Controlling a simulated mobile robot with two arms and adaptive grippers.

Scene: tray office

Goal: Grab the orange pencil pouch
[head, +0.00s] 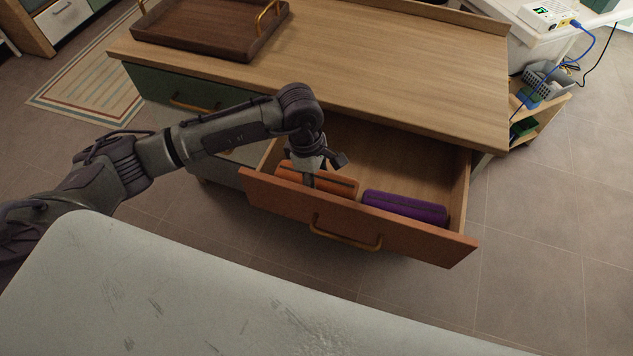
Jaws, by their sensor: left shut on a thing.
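The orange pencil pouch (335,184) lies inside an open drawer (350,222), near its front panel, on the left side. My left gripper (310,178) reaches down into the drawer from above and is shut on the pouch. The arm and gripper hide part of the pouch's middle and top. The fingertips are small and partly hidden. My right gripper is not in the head view.
A purple pouch (404,206) lies in the drawer just right of the orange one. The wooden cabinet top (400,75) overhangs the drawer's back. A dark wooden tray (185,45) stands on it at the left. The drawer front has a brass handle (345,238).

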